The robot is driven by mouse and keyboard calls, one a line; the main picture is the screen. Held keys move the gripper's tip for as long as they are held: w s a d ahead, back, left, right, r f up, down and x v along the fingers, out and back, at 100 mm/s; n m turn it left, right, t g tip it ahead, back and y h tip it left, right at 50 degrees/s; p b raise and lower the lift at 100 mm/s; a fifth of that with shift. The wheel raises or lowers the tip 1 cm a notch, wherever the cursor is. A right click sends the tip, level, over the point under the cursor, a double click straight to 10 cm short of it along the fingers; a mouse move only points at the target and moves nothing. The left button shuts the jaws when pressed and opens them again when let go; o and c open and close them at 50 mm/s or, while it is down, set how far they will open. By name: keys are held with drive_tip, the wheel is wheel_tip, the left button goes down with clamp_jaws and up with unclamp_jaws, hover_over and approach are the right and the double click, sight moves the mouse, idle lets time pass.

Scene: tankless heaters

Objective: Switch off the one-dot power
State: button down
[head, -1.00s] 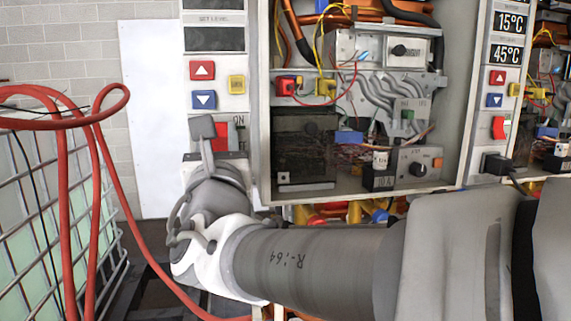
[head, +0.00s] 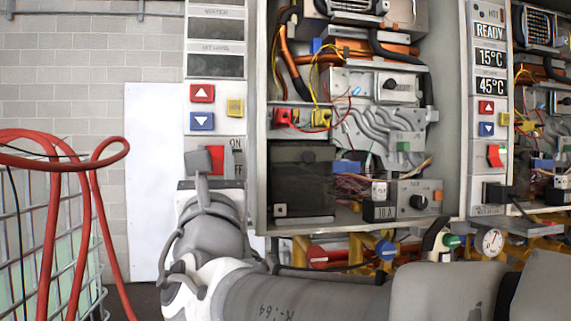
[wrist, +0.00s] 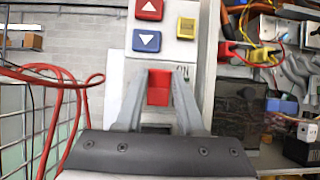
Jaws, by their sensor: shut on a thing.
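A red rocker power switch (head: 217,156) sits low on the left heater's white control panel, beside ON and OFF labels. It also shows in the wrist view (wrist: 158,88), between the two grey fingers of my gripper (wrist: 160,76). In the head view my gripper (head: 204,160) is at the switch and partly covers it. The fingers are shut on the switch's sides. Its exact tilt is hard to tell. The panel's two displays (head: 216,66) are dark. A second red switch (head: 495,155) is on the right panel. I cannot make out any dot marks.
Above the switch are a red up button (head: 202,93), a blue down button (head: 202,122) and a yellow button (head: 235,107). The open heater cabinet (head: 257,130) stands close on the right. A red hose (head: 52,225) hangs over a wire cage at left. The right panel's displays (head: 491,57) are lit.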

drive_tip(key=c, duration=0.5)
unclamp_jaws()
drive_tip(key=v, duration=1.7)
drive_tip(key=shift+s+f+b, duration=0.2)
drive_tip(key=shift+b, duration=0.1)
